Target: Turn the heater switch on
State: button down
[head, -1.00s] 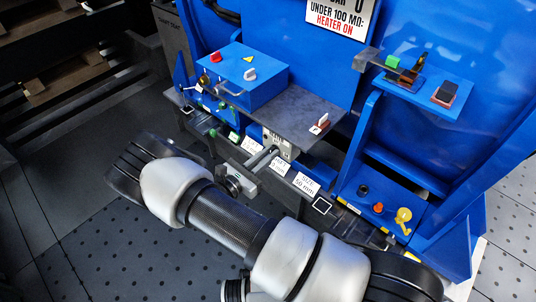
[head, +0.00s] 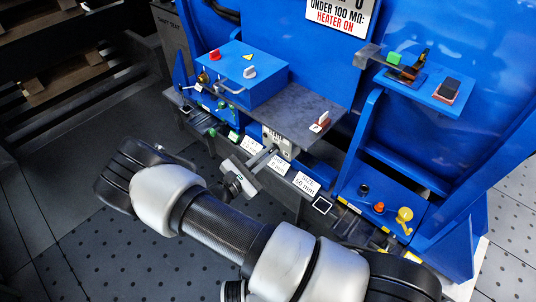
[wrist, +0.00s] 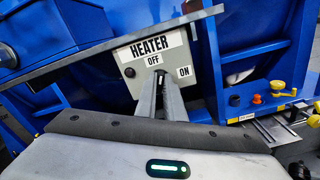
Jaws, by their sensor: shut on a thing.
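The grey heater panel (wrist: 138,60) fills the upper middle of the wrist view, with HEATER across its top, OFF below that and ON at the right. It also shows in the head view (head: 287,143), under the front edge of the grey shelf. My gripper (wrist: 160,82) is at the panel face, its two fingers close together just below the OFF label. It is shut on the heater switch, which the fingers hide, so the switch's position cannot be read. In the head view my gripper (head: 270,152) reaches the panel from the front left.
A dark round part (wrist: 130,72) sits on the panel left of my fingers. The grey shelf (head: 300,104) overhangs the panel and carries a blue box (head: 243,75) and a red-and-white switch (head: 320,121). A yellow knob (head: 404,215) is at the right.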

jog(key=m+b, duration=0.1)
jog(key=m, duration=0.5)
jog(key=m+b, duration=0.1)
jog(key=m, duration=0.5)
jog(key=shift+s+f+m, duration=0.1)
jog(key=shift+f+m, duration=0.1)
jog(key=shift+m, duration=0.1)
dwell(0.4)
jog(key=c, duration=1.9)
grip_release()
jog(key=shift+o, duration=0.2)
jog(key=p+v, duration=0.1)
jog(key=v, duration=1.6)
jog(key=shift+s, duration=0.2)
